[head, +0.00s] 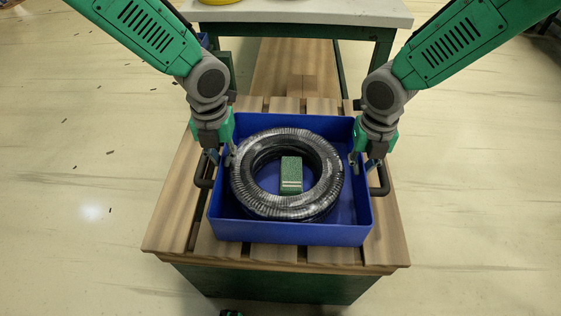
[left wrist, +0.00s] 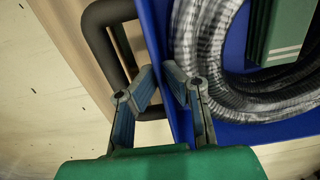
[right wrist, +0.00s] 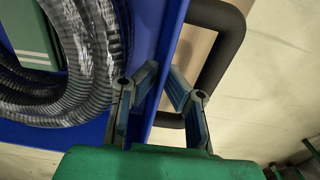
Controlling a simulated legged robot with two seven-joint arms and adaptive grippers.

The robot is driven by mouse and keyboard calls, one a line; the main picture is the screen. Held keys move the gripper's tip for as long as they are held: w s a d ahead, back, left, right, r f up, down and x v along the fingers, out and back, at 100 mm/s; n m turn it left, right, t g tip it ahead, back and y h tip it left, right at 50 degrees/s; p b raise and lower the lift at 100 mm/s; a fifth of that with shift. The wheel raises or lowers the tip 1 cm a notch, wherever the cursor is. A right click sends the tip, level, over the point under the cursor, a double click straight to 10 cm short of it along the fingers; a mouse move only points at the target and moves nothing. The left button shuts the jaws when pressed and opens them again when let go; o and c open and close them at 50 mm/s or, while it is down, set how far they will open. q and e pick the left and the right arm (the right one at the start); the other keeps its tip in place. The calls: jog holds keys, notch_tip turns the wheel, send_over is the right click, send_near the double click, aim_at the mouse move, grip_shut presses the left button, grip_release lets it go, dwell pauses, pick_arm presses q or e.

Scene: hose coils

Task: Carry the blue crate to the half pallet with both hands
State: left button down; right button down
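The blue crate (head: 290,233) is level over a slatted wooden top (head: 180,210), probably the half pallet. I cannot tell whether it touches the slats or hangs just above. A black ringed hose coil (head: 265,205) lies inside, with a green box (head: 291,175) in its middle. My left gripper (head: 228,158) is closed across the left side wall, one finger inside and one outside, as the left wrist view (left wrist: 161,70) shows. My right gripper (head: 364,162) holds the right side wall likewise, also seen in the right wrist view (right wrist: 163,68).
Dark bar handles stick out at the crate's left (head: 203,172) and right (head: 381,180). A table with a pale top (head: 300,12) and a lower wooden shelf stands behind. The floor (head: 80,200) is open on both sides, with small dark scraps at left.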

pick_arm(q)
jog(key=shift+f, duration=0.3)
pick_arm(e)
jog(key=shift+f, duration=0.3)
pick_arm(q)
jog(key=c, duration=2.1)
grip_release()
jog(key=shift+f+b, duration=0.15)
jog(key=shift+b, duration=0.15)
jog(key=shift+c, duration=0.2)
pick_arm(e)
jog(key=c, duration=2.1)
grip_release()
jog(key=shift+f, duration=0.2)
jog(key=shift+c, duration=0.2)
pick_arm(q)
jog(key=o, duration=0.4)
pick_arm(e)
jog(key=o, duration=0.4)
jog(key=shift+r, duration=0.15)
pick_arm(q)
notch_tip(320, 180, up, 12)
jog(key=shift+r, duration=0.1)
pick_arm(e)
notch_tip(320, 180, up, 12)
jog(key=shift+f, duration=0.1)
pick_arm(q)
jog(key=shift+s, duration=0.1)
pick_arm(e)
jog(key=shift+s, duration=0.1)
